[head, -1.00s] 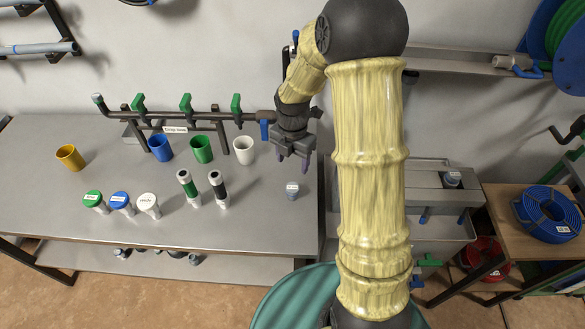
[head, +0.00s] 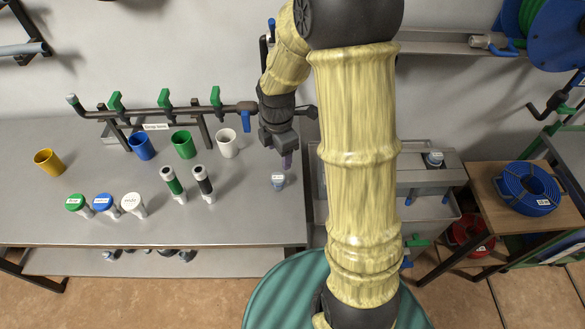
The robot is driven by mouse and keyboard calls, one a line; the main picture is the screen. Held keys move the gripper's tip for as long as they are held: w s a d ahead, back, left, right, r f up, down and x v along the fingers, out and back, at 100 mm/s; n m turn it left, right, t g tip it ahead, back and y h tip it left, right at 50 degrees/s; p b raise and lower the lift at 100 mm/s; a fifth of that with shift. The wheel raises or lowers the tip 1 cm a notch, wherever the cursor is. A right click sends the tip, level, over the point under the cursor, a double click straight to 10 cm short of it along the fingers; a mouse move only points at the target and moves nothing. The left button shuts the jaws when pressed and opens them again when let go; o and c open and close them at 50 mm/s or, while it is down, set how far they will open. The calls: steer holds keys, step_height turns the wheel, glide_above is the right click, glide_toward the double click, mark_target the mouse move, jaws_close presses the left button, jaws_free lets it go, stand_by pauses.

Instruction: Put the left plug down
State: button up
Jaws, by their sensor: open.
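A small grey-blue plug with a white-labelled top (head: 278,182) stands on the grey bench near its right end. A second, similar plug (head: 433,159) sits on the grey sink unit to the right. My gripper (head: 287,161) is open and empty, pointing down just above and behind the bench plug, apart from it as far as I can tell. Its fingers overlap in this view, so the gap between them is hidden.
The bench (head: 240,222) also holds yellow, blue, green and white cups, capped containers and two dark cylinders. The pipe manifold (head: 165,110) with green valves runs behind them. The bench front is clear. A wooden stand (head: 490,200) with a blue hose coil is at right.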

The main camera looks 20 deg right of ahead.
steer(key=s+r+m+t, duration=0.1)
steer(key=s+m, duration=0.4)
steer(key=m, duration=0.5)
steer(key=s+r+m+t, duration=0.1)
steer(key=s+r+m, duration=0.3)
steer(key=m, duration=0.6)
steer(key=shift+s, duration=1.1)
